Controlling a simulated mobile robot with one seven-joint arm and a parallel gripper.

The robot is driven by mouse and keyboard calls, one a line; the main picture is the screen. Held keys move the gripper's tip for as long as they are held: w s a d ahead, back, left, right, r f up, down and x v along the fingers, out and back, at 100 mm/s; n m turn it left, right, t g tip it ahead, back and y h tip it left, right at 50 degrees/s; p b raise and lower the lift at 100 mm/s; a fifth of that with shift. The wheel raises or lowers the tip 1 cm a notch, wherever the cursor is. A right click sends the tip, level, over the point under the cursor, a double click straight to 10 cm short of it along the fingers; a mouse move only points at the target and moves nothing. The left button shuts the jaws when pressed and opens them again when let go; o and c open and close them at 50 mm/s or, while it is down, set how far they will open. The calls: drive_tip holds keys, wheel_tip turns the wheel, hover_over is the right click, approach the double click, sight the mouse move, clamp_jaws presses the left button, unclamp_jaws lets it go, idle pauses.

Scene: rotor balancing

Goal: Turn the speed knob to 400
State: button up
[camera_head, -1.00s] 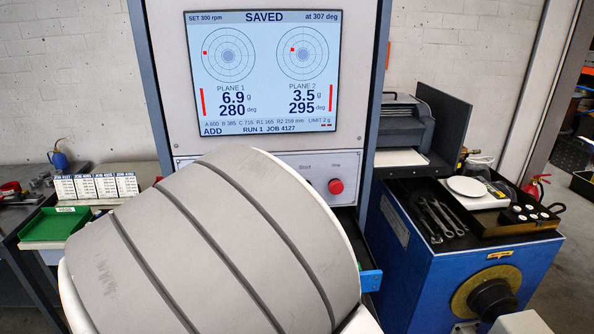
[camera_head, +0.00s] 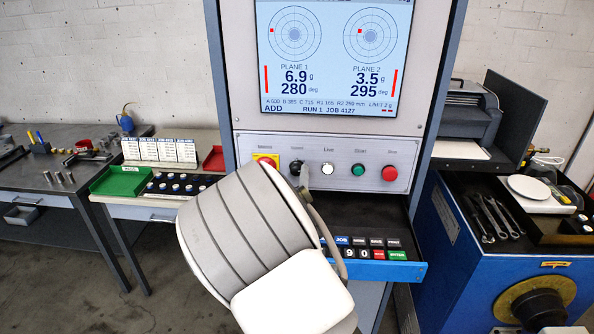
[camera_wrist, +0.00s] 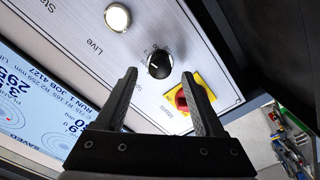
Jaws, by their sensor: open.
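The black speed knob (camera_head: 296,167) is on the grey control panel, between the yellow-and-red mains switch (camera_head: 266,160) and the white Live lamp (camera_head: 328,169). In the wrist view the knob (camera_wrist: 160,64) is round and black with a pale mark, just beyond my gripper (camera_wrist: 160,78). My gripper is open, its two dark fingers spread and apart from the knob, which shows in the gap between the tips. In the head view my arm hides most of the gripper. The screen (camera_head: 335,60) is cut off at the top, so no set speed is readable.
A green button (camera_head: 358,170) and a red button (camera_head: 390,174) are at the panel's right. Below, a blue drawer with a keypad (camera_head: 370,250) stands open. In the wrist view the red mains handle (camera_wrist: 183,98) is close to the right finger.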

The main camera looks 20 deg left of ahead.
sight(297, 169)
drive_tip(key=shift+x, duration=1.45)
clamp_jaws()
